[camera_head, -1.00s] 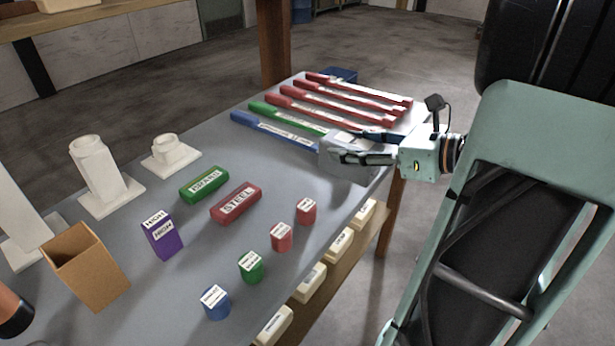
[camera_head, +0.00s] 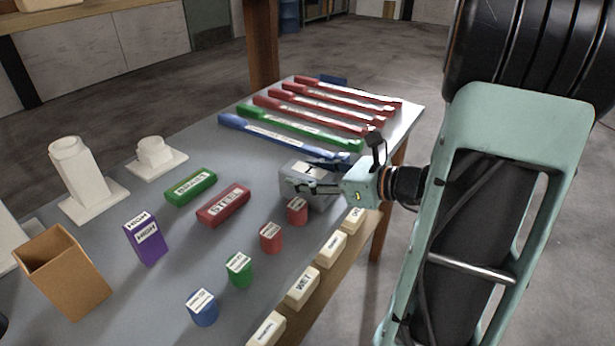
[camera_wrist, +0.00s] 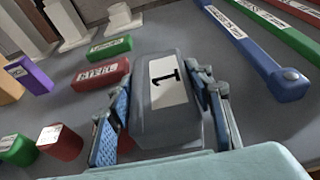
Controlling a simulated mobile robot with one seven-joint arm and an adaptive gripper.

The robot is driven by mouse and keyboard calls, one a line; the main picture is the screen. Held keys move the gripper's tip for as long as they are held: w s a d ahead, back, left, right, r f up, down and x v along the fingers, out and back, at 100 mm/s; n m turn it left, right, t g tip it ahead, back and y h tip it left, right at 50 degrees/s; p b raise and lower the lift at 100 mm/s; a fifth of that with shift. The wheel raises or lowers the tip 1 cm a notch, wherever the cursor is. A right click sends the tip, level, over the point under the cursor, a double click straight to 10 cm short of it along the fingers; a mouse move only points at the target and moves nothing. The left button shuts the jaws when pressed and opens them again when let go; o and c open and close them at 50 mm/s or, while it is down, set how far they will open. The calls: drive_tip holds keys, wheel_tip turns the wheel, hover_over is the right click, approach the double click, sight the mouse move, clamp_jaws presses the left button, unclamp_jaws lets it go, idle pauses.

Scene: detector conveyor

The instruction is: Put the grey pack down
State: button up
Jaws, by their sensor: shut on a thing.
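The grey pack (camera_head: 307,173) is a grey box with rounded edges. In the wrist view the pack (camera_wrist: 165,104) carries a white label with a "1" on its top. My gripper (camera_head: 318,187) is shut on it, reaching in from the right over the table's right side. In the wrist view one finger of my gripper (camera_wrist: 160,115) lies along each side of the pack. I cannot tell whether the pack's underside touches the table (camera_head: 120,205).
Long blue (camera_head: 270,137), green (camera_head: 300,128) and red bars lie behind the pack. A red block (camera_head: 223,205), a green block (camera_head: 191,187) and small red pieces (camera_head: 297,210) stand near it. A brown open box (camera_head: 66,275) stands front left.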

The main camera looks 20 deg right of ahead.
drive_tip(key=o, duration=1.6)
drive_tip(key=shift+f, duration=0.1)
drive_tip(key=shift+c, duration=0.2)
drive_tip(key=shift+r, duration=0.25)
drive_tip(key=p+v, duration=0.2)
drive_tip(key=v, duration=1)
drive_tip(key=shift+f, duration=0.1)
